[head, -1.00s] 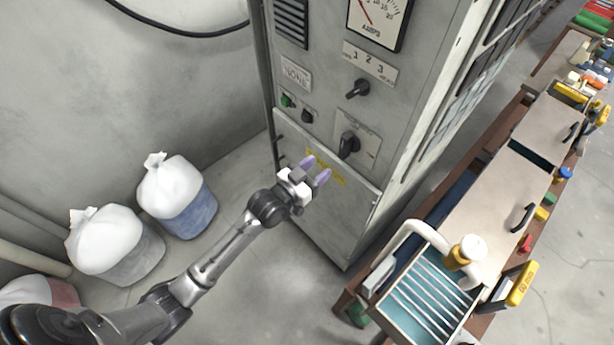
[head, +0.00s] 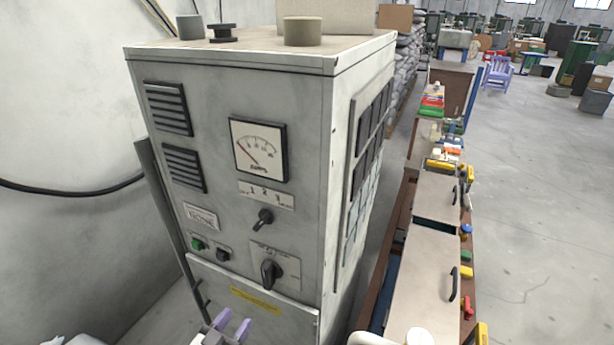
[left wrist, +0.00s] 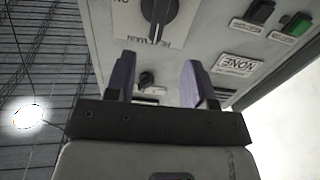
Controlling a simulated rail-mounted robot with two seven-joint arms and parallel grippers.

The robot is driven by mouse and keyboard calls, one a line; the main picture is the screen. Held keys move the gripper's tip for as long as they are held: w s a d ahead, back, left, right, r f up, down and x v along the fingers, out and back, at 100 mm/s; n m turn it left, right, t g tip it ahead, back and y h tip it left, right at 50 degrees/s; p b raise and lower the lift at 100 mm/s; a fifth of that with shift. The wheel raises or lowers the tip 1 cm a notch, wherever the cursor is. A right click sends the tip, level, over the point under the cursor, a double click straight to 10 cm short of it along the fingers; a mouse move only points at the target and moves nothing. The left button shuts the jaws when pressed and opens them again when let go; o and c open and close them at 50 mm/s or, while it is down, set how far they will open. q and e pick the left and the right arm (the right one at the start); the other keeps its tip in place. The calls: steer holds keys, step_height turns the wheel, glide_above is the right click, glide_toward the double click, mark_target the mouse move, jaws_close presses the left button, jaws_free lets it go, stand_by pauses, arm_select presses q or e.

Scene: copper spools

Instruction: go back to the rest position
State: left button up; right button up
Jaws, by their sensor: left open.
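My left gripper (head: 233,328) shows at the bottom edge of the head view, in front of the lower door of the grey electrical cabinet (head: 225,225). Its two purple fingers are apart with nothing between them. In the left wrist view the open fingers (left wrist: 158,82) point toward the cabinet front, where a black knob (left wrist: 158,12) and a green button (left wrist: 297,25) show. I cannot tell how far the fingertips are from the cabinet. Most of my left arm is below the head view. My right gripper is in neither view.
The cabinet carries an ammeter (head: 258,150) and a large rotary switch (head: 270,273). A long workbench with pale lids (head: 424,270) runs along the right. Open concrete floor (head: 530,220) lies beyond it. A black cable (head: 60,191) hangs on the left wall.

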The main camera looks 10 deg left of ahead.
arm_select(q)
steer(key=s+f+g+y, duration=0.3)
steer(key=s+f+g, duration=0.2)
steer(key=g, duration=0.2)
steer(key=s+d+r+g+p, duration=0.1)
steer(key=s+g+p, duration=0.1)
steer(key=s, duration=0.6)
steer(key=s+r+g+p, duration=0.2)
steer(key=s+p, duration=0.3)
steer(key=s, duration=0.3)
steer(key=s+d+r+g+p, duration=0.1)
steer(key=s+r+g+p, duration=0.1)
steer(key=s, duration=0.7)
steer(key=shift+d+r+g+y+p, duration=0.25)
steer(key=shift+g+y+p, duration=0.2)
steer(key=shift+p, duration=0.75)
steer(key=shift+c, duration=0.2)
